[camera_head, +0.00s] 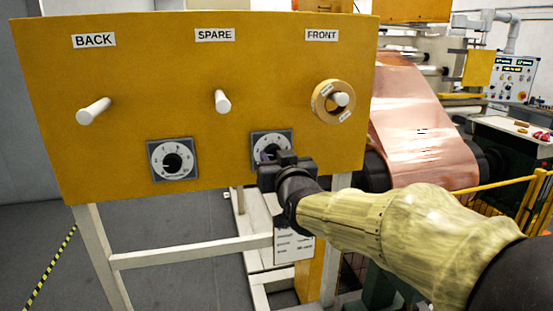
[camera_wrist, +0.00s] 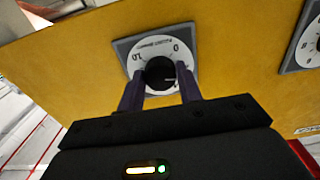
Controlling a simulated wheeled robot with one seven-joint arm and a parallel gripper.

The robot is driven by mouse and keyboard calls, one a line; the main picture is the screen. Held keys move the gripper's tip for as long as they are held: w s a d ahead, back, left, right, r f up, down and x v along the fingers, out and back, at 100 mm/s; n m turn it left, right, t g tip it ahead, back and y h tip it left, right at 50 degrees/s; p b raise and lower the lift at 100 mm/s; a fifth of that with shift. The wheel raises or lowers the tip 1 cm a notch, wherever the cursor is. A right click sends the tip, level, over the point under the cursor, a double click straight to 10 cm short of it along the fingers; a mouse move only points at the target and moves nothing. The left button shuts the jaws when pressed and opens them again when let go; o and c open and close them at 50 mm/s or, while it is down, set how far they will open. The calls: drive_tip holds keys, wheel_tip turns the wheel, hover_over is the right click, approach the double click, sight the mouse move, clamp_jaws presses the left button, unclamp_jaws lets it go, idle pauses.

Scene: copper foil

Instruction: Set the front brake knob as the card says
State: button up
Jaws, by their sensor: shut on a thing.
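The right brake knob (camera_wrist: 158,73) is a small black knob on a white dial plate (camera_wrist: 147,50) with 0 and 10 marks, set in a grey square frame. In the head view the dial (camera_head: 262,138) sits low on the yellow panel, right of centre, partly hidden by my gripper (camera_head: 269,155). My gripper's dark fingers (camera_wrist: 160,88) are shut on the knob, one on each side. A small pale mark shows on the knob; its exact reading cannot be told. A white card (camera_head: 293,246) hangs below the panel, partly behind my arm; its text is too small to read.
A second dial (camera_head: 172,160) sits to the left on the panel (camera_head: 140,60). White pegs stand under the labels BACK (camera_head: 94,40), SPARE (camera_head: 214,35) and FRONT (camera_head: 321,35); a tan ring (camera_head: 321,110) with tags hangs on the FRONT peg. Copper foil (camera_head: 415,120) runs behind, near a yellow rail.

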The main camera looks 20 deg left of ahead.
drive_tip(key=shift+f+m+b, duration=0.1)
drive_tip(key=shift+m+b, duration=0.2)
drive_tip(key=shift+b, duration=0.2)
drive_tip(key=shift+f+m+b, duration=0.15)
drive_tip(key=shift+m+b, duration=0.65)
drive_tip(key=shift+b, duration=0.35)
drive_tip(key=m+b, duration=0.3)
drive_tip(key=shift+b, duration=0.3)
drive_tip(key=m+b, duration=0.2)
drive_tip(key=m, duration=0.2)
drive_tip(key=m+b, duration=0.2)
drive_tip(key=m, duration=0.1)
drive_tip(key=shift+r+m, duration=0.2)
drive_tip(key=shift+m, duration=0.1)
drive_tip(key=m+b, duration=0.1)
drive_tip(key=m, duration=0.2)
drive_tip(key=shift+m, duration=0.3)
drive_tip(key=m+b, duration=0.1)
drive_tip(key=m, duration=0.2)
drive_tip(key=shift+m, duration=0.3)
drive_tip(key=m+b, duration=0.1)
drive_tip(key=m, duration=0.5)
drive_tip(key=shift+r+m, duration=0.1)
drive_tip(key=shift+m, duration=0.3)
